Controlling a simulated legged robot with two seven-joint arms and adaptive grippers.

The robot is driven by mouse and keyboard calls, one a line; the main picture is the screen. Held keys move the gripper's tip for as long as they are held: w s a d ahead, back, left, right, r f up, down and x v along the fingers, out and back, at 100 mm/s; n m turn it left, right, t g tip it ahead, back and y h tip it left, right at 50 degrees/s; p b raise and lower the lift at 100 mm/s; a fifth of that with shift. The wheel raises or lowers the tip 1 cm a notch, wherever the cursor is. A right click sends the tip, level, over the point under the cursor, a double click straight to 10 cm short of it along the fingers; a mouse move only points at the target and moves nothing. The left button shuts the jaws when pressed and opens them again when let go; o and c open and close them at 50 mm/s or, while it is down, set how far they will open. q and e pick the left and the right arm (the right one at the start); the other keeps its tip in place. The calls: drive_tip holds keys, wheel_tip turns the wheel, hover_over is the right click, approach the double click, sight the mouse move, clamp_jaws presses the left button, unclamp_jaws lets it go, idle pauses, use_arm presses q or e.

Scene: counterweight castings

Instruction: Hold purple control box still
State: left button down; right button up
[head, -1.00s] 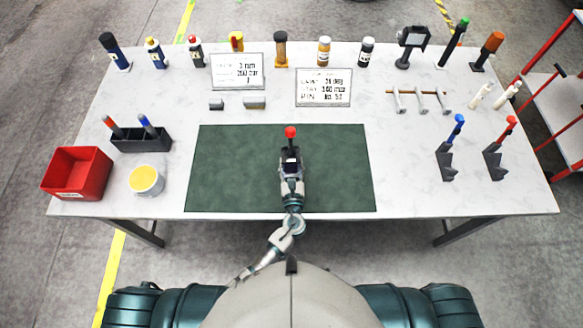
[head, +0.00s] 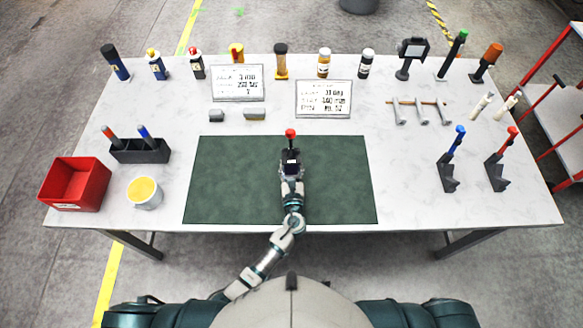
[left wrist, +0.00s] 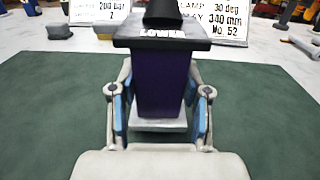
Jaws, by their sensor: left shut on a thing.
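The purple control box (left wrist: 162,85) stands upright on the green mat (head: 230,180), with a dark lid marked "LOWER". In the head view a red knob (head: 290,133) tops a dark stem on the box, and my gripper hides much of its body. My left gripper (left wrist: 160,108) is shut on the box, one blue-padded finger on each side. It also shows in the head view (head: 291,172). My right gripper is not in view.
Two printed signs (head: 323,98) stand behind the mat. A red bin (head: 75,184), a pot with yellow contents (head: 144,192) and a black holder (head: 140,151) are at left. Blue-handled (head: 452,160) and red-handled (head: 500,160) tools stand at right. The mat around the box is clear.

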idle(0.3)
use_arm(q)
drive_tip(key=shift+f+b, duration=0.55)
drive_tip(key=shift+f, duration=0.15)
drive_tip(key=shift+s+f, duration=0.15)
drive_tip(key=shift+f, duration=0.25)
idle(1.7)
drive_tip(key=c, duration=1.1)
unclamp_jaws()
drive_tip(key=shift+f, duration=0.1)
clamp_jaws()
